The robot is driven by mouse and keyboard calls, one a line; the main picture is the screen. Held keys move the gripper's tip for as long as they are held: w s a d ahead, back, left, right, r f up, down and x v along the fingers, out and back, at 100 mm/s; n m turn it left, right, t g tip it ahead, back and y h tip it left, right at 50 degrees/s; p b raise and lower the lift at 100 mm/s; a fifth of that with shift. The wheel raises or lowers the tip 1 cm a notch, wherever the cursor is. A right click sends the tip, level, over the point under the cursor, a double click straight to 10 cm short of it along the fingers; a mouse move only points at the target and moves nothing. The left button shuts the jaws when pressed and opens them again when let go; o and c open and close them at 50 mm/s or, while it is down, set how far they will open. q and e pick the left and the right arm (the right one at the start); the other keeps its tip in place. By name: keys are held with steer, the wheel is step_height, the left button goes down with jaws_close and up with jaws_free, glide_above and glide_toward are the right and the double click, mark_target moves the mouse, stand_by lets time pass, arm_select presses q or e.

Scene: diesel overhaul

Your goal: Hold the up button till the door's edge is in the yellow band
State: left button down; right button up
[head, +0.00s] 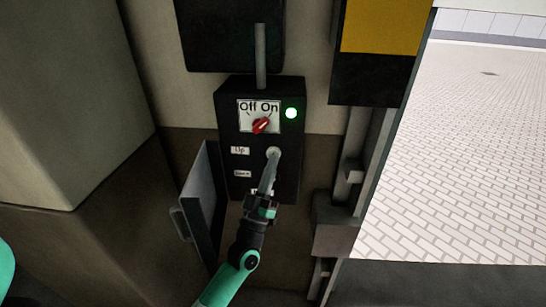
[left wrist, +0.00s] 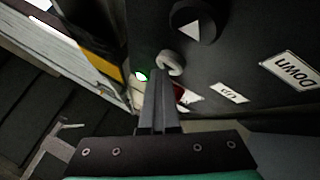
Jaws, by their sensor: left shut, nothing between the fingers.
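The black control box (head: 229,118) is on the wall, with a red Off/On knob (head: 261,125) turned toward On and a lit green lamp (head: 291,113). The round up button (head: 273,152) is level with the "Up" label (head: 240,150); it also shows in the left wrist view (left wrist: 172,64). My left gripper (head: 272,162) is shut and empty, its tips at the up button. I cannot tell whether they press it. A button with a triangle (left wrist: 194,22) is nearby. A yellow area (head: 388,25) is at upper right. I cannot make out the door's edge. My right gripper is out of view.
The box's hinged cover (head: 204,200) stands open left of my left arm. Metal rail parts (head: 352,175) run down right of the box. Beyond them is an opening with a pale tiled floor (head: 460,150). A large beige block (head: 70,100) is at left.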

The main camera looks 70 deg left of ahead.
arm_select(q)
steer(key=shift+s+d+p, duration=0.5)
steer(key=shift+d+p, duration=0.2)
steer(key=shift+d, duration=0.1)
steer(key=s+d+p, duration=0.1)
steer(key=d, duration=0.1)
steer(key=s+d+p, duration=0.1)
steer(key=d+p, duration=0.1)
steer(key=shift+s+d, duration=0.2)
stand_by(0.4)
